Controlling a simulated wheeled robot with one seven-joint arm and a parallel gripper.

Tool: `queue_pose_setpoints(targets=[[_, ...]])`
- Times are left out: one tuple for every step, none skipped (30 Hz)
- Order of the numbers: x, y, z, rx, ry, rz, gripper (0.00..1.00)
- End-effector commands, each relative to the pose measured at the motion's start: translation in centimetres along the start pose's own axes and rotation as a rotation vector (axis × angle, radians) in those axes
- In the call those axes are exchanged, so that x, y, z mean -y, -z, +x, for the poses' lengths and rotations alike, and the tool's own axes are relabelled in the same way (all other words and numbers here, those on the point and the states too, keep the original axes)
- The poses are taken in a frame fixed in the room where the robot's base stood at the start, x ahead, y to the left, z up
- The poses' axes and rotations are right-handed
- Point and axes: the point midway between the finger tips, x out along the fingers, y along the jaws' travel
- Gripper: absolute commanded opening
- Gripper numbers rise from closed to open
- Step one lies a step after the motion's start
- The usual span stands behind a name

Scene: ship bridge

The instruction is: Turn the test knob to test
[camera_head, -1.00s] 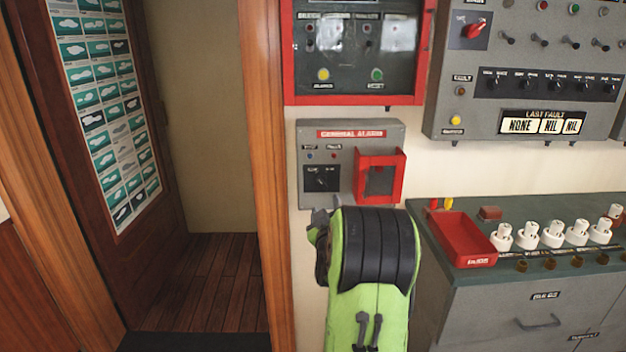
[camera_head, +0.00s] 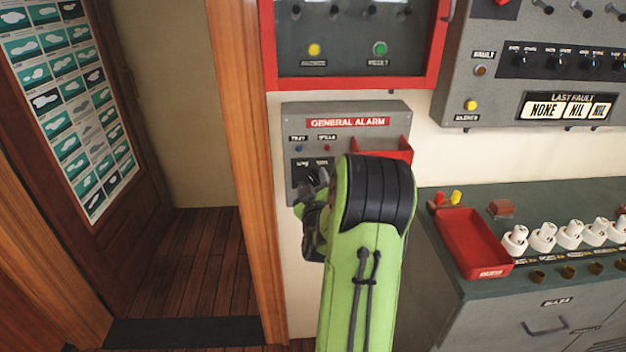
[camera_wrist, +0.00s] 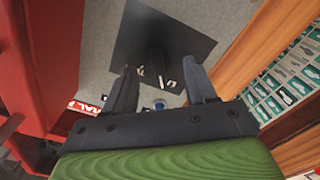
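The general alarm box (camera_head: 350,108) is a grey wall unit with a red sign. Its black plate (camera_wrist: 190,40) carries a small dark knob (camera_wrist: 157,58), seen in the wrist view between and just beyond my fingertips. My gripper (camera_wrist: 160,78) is open, with one finger on each side of the knob and a gap to both. In the head view my gripper (camera_head: 313,185) is at the lower left of the box and partly hides the plate and knob. I cannot tell whether the fingers touch the plate.
A red guard (camera_head: 388,146) sticks out of the box right of the knob; my wrist partly hides it. A red-framed panel (camera_head: 355,84) hangs above. A console with a red tray (camera_head: 470,240) stands at the right. A wooden door post (camera_head: 240,150) is close at the left.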

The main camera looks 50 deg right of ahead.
Motion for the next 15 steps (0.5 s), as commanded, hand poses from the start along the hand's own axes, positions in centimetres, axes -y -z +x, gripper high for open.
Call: queue_pose_setpoints(targets=[[0.00, -0.02, 0.01, 0.000, 0.000, 0.000, 0.52], [0.00, -0.02, 0.01, 0.000, 0.000, 0.000, 0.47], [0.00, -0.02, 0.01, 0.000, 0.000, 0.000, 0.41], [0.00, -0.02, 0.01, 0.000, 0.000, 0.000, 0.36], [0.00, -0.02, 0.01, 0.000, 0.000, 0.000, 0.32], [0.00, -0.03, 0.01, 0.000, 0.000, 0.000, 0.26], [0.00, -0.02, 0.01, 0.000, 0.000, 0.000, 0.21], [0.00, -0.03, 0.01, 0.000, 0.000, 0.000, 0.17], [0.00, -0.02, 0.01, 0.000, 0.000, 0.000, 0.10], [0.00, -0.02, 0.01, 0.000, 0.000, 0.000, 0.06], [0.00, -0.02, 0.01, 0.000, 0.000, 0.000, 0.02], [0.00, -0.02, 0.01, 0.000, 0.000, 0.000, 0.02], [0.00, -0.02, 0.01, 0.000, 0.000, 0.000, 0.02], [0.00, -0.02, 0.01, 0.000, 0.000, 0.001, 0.02], [0.00, -0.02, 0.01, 0.000, 0.000, 0.004, 0.02]])
